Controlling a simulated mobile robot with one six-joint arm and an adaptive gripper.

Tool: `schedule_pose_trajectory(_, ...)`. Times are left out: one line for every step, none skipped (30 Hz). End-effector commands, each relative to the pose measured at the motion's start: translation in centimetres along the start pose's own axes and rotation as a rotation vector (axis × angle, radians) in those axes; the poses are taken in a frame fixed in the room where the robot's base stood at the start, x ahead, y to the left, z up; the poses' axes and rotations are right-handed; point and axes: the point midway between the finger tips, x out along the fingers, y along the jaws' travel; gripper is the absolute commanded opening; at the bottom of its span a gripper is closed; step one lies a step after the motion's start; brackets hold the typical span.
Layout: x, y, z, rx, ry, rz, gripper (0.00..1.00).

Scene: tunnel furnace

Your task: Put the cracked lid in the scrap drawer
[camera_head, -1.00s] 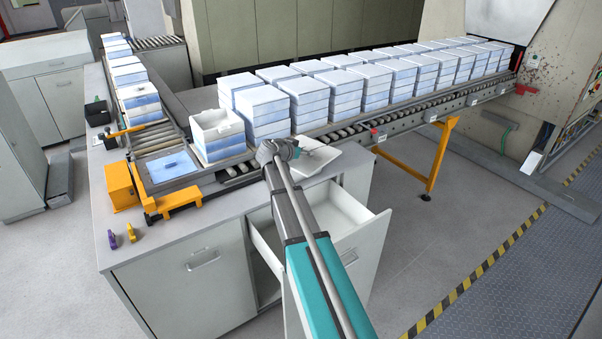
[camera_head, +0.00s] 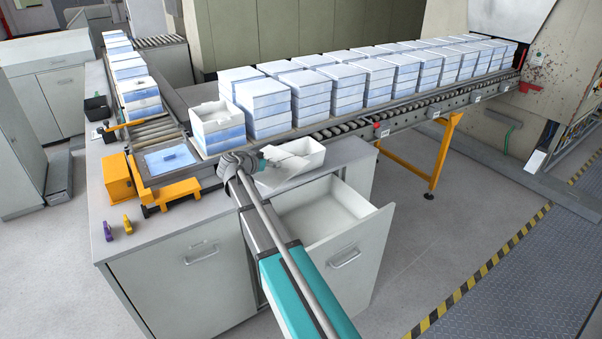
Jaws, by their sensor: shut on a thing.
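A white, tray-like lid (camera_head: 306,160) is at the counter's right end, with its hollow side partly facing me. It is tilted, and any crack is too small to tell. My gripper (camera_head: 268,163) is at the lid's left side and shut on it; the fingertips are hard to make out. The scrap drawer (camera_head: 352,228) is pulled out of the cabinet below and to the right of the lid. The part of its inside that shows is bare. My arm hides the drawer's left side.
A stack (camera_head: 217,125) with an open white box on top stands behind my wrist. Rows of white and blue boxes (camera_head: 268,105) line the roller conveyor. A blue plate (camera_head: 170,160) lies in a frame to the left. Purple and yellow clips (camera_head: 108,231) lie on the counter (camera_head: 150,240).

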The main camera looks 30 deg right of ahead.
Motion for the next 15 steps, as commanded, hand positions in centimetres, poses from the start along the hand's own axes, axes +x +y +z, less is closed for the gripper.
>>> schedule_pose_trajectory(-1.1, -0.7, 1.9, -0.004, 0.002, -0.011, 0.19)
schedule_pose_trajectory(-1.8, -1.1, 2.6, -0.006, 0.002, -0.014, 0.19)
schedule_pose_trajectory(-2.6, -1.5, 3.5, -0.007, 0.002, -0.018, 0.19)
schedule_pose_trajectory(-3.3, -1.8, 4.1, -0.009, 0.002, -0.023, 0.19)
schedule_pose_trajectory(-3.9, -2.1, 4.7, -0.011, 0.002, -0.026, 0.19)
schedule_pose_trajectory(-4.7, -2.5, 5.5, -0.013, 0.002, -0.030, 0.19)
schedule_pose_trajectory(-5.3, -2.7, 6.1, -0.014, 0.002, -0.033, 0.19)
schedule_pose_trajectory(-5.8, -2.9, 6.6, -0.014, 0.003, -0.036, 0.19)
schedule_pose_trajectory(-6.5, -3.2, 7.2, -0.015, 0.003, -0.040, 0.19)
schedule_pose_trajectory(-7.0, -3.4, 7.7, -0.016, 0.003, -0.042, 0.19)
schedule_pose_trajectory(-7.4, -3.5, 8.0, -0.017, 0.004, -0.043, 0.19)
schedule_pose_trajectory(-7.9, -3.7, 8.5, -0.018, 0.004, -0.046, 0.19)
schedule_pose_trajectory(-8.3, -3.8, 8.7, -0.019, 0.005, -0.048, 0.19)
schedule_pose_trajectory(-8.5, -3.9, 9.0, -0.019, 0.005, -0.049, 0.19)
schedule_pose_trajectory(-8.8, -4.0, 9.2, -0.020, 0.005, -0.050, 0.19)
